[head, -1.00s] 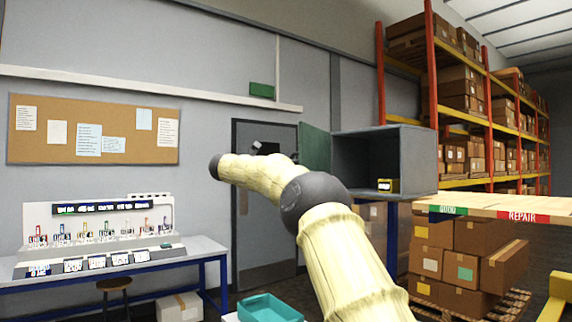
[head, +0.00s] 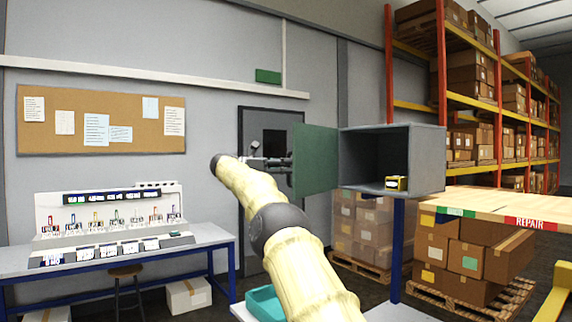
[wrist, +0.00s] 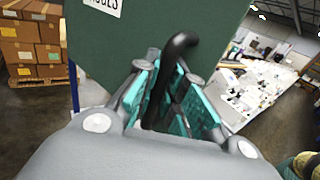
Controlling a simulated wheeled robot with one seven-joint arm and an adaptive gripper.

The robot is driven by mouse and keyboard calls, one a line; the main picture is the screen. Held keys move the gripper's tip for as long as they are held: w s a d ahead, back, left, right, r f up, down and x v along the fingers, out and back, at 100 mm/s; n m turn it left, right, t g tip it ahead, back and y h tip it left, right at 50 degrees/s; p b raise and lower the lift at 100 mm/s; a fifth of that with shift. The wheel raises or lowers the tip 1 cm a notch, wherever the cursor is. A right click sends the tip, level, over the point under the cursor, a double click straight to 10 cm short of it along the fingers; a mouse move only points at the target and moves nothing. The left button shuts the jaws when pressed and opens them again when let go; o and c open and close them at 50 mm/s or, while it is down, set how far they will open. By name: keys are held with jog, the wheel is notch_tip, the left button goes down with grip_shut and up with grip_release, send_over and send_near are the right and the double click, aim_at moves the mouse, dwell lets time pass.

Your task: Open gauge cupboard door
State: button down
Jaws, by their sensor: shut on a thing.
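The gauge cupboard (head: 418,158) is a grey box with its front open; a small yellow and black item (head: 396,183) sits inside. Its green door (head: 316,160) stands swung out to the left, and the door also fills the upper middle of the wrist view (wrist: 120,45). My gripper (head: 287,162) is at the door's outer face. In the wrist view my gripper (wrist: 170,100) has its teal-padded fingers around the black curved door handle (wrist: 182,44), shut on it. The handle's lower part is between the fingers.
A workbench (head: 130,250) with a display stands at the left, a stool (head: 126,272) in front. A teal tray (head: 265,302) is low in the middle. A wooden-topped table (head: 490,207) stands at the right, with stacked boxes (head: 470,255) under it and tall racks behind.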

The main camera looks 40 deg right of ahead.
jog(key=shift+w, duration=0.2)
dwell(0.5)
jog(key=c, duration=1.5)
grip_release()
jog(key=shift+s+r, duration=0.1)
